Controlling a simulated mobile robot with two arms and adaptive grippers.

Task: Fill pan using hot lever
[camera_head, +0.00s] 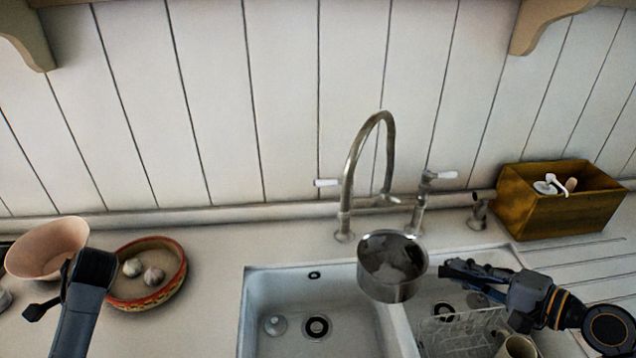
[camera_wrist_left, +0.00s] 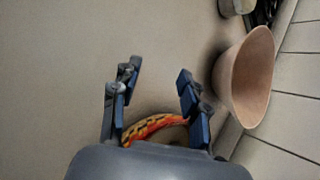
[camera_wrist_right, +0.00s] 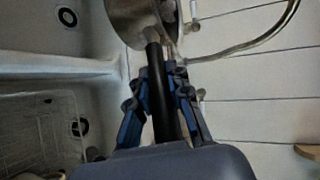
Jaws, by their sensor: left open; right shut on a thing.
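A metal pan (camera_head: 392,290) is held level under the curved spout of the tap (camera_head: 350,185), above the double sink. My right gripper (camera_head: 452,270) is shut on the pan's dark handle, which shows between the fingers in the right wrist view (camera_wrist_right: 158,85). Shiny patches show inside the pan; I cannot tell whether they are water or reflections. I see no clear stream from the spout. The tap has a left white lever (camera_head: 327,183) and a right white lever (camera_head: 441,175); no hot mark is readable. My left gripper (camera_wrist_left: 158,78) is open and empty over the left counter, away from both levers.
A patterned bowl with garlic (camera_head: 181,275) and a plain pinkish bowl (camera_head: 48,245) stand on the left counter. A wire rack (camera_head: 460,335) is in the right basin. A wooden box (camera_head: 520,200) stands at the back right. Counter between patterned bowl and sink is clear.

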